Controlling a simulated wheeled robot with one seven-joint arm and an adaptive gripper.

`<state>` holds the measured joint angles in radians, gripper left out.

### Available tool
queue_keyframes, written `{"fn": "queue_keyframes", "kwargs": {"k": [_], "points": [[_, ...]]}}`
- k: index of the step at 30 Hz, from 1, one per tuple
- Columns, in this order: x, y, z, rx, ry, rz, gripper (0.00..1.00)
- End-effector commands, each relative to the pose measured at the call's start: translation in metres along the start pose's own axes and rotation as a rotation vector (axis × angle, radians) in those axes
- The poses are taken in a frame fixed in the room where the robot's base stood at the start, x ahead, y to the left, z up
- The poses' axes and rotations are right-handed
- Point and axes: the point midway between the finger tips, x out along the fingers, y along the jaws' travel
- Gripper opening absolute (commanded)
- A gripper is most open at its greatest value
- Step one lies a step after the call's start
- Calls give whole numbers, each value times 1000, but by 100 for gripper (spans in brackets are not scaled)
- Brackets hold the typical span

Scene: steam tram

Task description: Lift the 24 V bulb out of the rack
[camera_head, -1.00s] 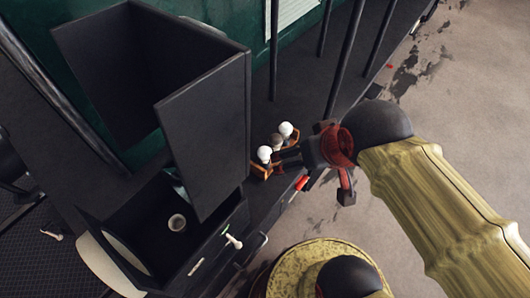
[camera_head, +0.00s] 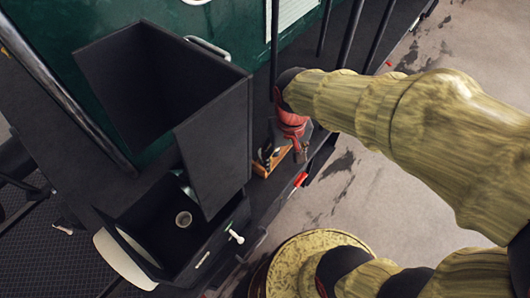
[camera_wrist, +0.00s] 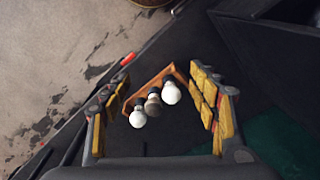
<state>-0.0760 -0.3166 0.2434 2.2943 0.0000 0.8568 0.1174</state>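The wooden bulb rack (camera_head: 262,170) stands on the dark ledge beside the open black box, largely hidden under my gripper in the head view. In the wrist view the rack (camera_wrist: 172,68) holds three bulbs in a row: a white bulb (camera_wrist: 137,118), a brownish-grey bulb (camera_wrist: 153,104) in the middle and another white bulb (camera_wrist: 171,93). I cannot read any marking, so I cannot tell which is the 24 V one. My gripper (camera_wrist: 158,82) is open and points down over the rack, its yellow-padded fingers on either side of the row. Nothing is held.
The black box (camera_head: 215,150) with its raised lid stands just left of the rack; a round socket (camera_head: 183,219) shows inside. A white-tipped lever (camera_head: 236,237) sticks out of its front. Dark upright bars (camera_head: 349,35) stand behind. A red piece (camera_head: 300,180) lies at the ledge edge.

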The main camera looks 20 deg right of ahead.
Motion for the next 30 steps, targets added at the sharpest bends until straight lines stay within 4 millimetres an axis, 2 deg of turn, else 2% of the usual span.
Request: {"fn": "queue_keyframes", "kwargs": {"k": [6, 13, 15, 20, 26, 30], "points": [[54, -14, -32, 211, -126, 30, 57], [108, -24, -66, 523, -151, 65, 57], [116, -26, -78, 621, -131, 63, 57], [111, -30, -105, 813, -70, 41, 57], [113, -30, -109, 944, -55, 37, 57], [125, -30, -107, 955, -56, 38, 57]]}}
